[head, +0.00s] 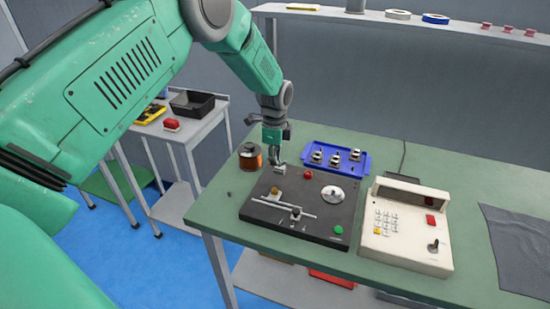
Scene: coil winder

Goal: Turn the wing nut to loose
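A black coil winder (262,207) lies on the green table. It carries a silver disc (332,194), a red knob (307,174), a brass-coloured part (277,191), a rail with a small slider, and a green button (338,229). My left gripper (279,168) points down at the winder's back left corner. A small grey piece shows at its fingertips; I cannot tell whether it is a finger or part of the winder. Finger opening is too small to judge. I cannot make out the wing nut for certain. My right gripper is out of view.
A copper wire spool (250,156) stands just left of my gripper. A blue tray (314,168) with several small metal parts lies behind the winder. A cream keypad console (405,240) stands right of it, with a grey cloth (517,240) further right.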

